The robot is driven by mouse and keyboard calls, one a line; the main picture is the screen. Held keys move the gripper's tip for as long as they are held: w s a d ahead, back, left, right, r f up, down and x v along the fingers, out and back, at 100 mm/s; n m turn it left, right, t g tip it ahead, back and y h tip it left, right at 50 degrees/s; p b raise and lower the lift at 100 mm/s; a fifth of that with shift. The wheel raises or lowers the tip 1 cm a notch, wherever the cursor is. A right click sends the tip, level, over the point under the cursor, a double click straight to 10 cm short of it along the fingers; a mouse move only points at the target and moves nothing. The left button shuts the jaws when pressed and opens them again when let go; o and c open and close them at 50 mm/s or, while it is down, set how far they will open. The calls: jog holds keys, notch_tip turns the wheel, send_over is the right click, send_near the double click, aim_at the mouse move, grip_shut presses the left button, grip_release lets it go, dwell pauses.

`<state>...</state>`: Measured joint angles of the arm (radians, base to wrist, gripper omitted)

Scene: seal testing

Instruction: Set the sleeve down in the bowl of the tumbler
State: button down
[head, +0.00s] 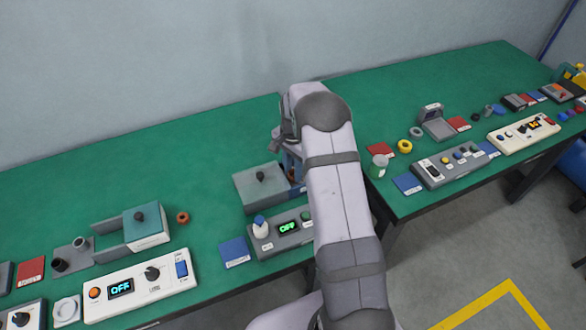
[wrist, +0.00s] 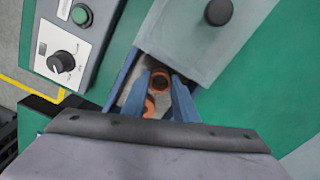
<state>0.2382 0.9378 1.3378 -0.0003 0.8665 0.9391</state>
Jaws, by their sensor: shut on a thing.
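The tumbler is a grey box with a flat grey lid (wrist: 190,35) and a black knob; the lid (head: 258,192) also shows in the head view. The lid sits to one side, leaving part of the bowl open. My gripper (wrist: 162,78) points down into this opening, its two blue fingers closed on an orange-brown sleeve (wrist: 160,81). A second orange-brown round shape (wrist: 149,105) shows beside the fingers; I cannot tell how it relates to the sleeve. Whether the sleeve touches the bowl floor is not clear.
A control panel (wrist: 72,45) with a dial and green button stands close beside the tumbler; its display (head: 287,227) reads OFF. A blue card (head: 235,251) lies to its left. An orange-brown ring (head: 182,217) lies farther left. Green table behind the tumbler is clear.

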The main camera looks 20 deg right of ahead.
jog(key=shift+f, duration=0.15)
jog(key=c, duration=1.4)
grip_release()
notch_tip(320, 180, up, 12)
jog(key=b, duration=0.3)
jog(key=shift+r, duration=0.2)
jog(key=s+a+f+n, duration=0.1)
jog(key=s+a+n, duration=0.3)
jog(key=s, duration=0.5)
jog(key=s+a+f+n, duration=0.1)
jog(key=s+a+n, duration=0.3)
jog(key=s, duration=0.5)
jog(key=s+a+f+n, duration=0.2)
jog(key=s+a+n, duration=0.2)
jog(key=s, duration=0.6)
jog(key=shift+n, duration=0.7)
